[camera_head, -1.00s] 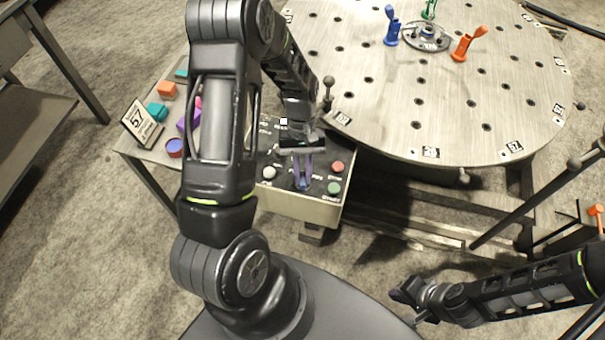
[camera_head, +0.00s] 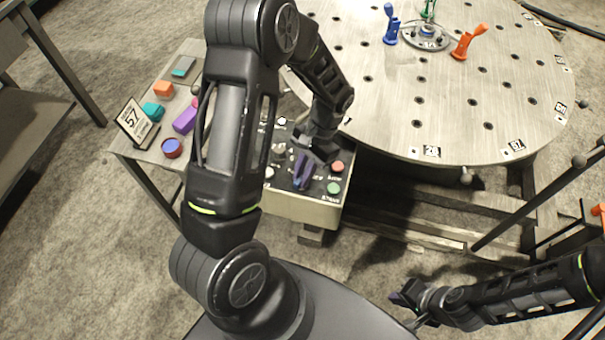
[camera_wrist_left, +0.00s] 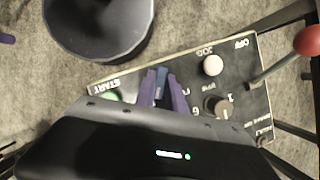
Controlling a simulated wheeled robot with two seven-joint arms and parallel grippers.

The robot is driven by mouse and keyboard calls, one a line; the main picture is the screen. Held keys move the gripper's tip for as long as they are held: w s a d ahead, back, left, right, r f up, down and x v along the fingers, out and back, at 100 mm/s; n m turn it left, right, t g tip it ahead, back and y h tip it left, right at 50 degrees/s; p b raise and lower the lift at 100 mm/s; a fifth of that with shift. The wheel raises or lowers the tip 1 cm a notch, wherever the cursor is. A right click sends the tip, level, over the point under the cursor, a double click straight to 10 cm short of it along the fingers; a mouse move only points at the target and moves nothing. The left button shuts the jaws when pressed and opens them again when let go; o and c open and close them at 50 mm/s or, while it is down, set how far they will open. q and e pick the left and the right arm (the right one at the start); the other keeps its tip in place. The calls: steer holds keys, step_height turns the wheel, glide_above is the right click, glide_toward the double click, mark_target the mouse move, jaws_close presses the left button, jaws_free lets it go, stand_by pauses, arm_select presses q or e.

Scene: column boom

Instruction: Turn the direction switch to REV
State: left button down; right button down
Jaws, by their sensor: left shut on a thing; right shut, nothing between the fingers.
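The control panel (camera_head: 315,212) is a pale box with a dark top face, and it also shows in the left wrist view (camera_wrist_left: 245,85). My left gripper (camera_head: 302,175) reaches down onto it with purple fingers, tilted, between the white and the red and green buttons. In the left wrist view its fingers (camera_wrist_left: 160,88) are shut on a small part between START and JOG, taken as the direction switch. The switch and its REV marking are hidden by the fingers, so its setting cannot be read. My right gripper (camera_head: 408,298) is shut and empty at lower right, away from the panel.
Near the fingers are a white JOG button (camera_wrist_left: 213,65), a dark knob (camera_wrist_left: 217,107), a green START button (camera_head: 333,188) and a red button (camera_head: 337,167). A red-ball lever (camera_wrist_left: 306,41) stands at the panel's edge. The round table (camera_head: 460,130) lies just behind.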

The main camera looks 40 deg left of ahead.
arm_select(q)
steer(key=shift+m, duration=0.6)
steer(key=c, duration=1.4)
jaws_free()
steer(key=shift+y, duration=0.3)
steer(key=a+v, duration=0.1)
steer(key=v, duration=0.6)
steer(key=shift+d+r+b, duration=0.4)
steer(key=shift+d, duration=0.15)
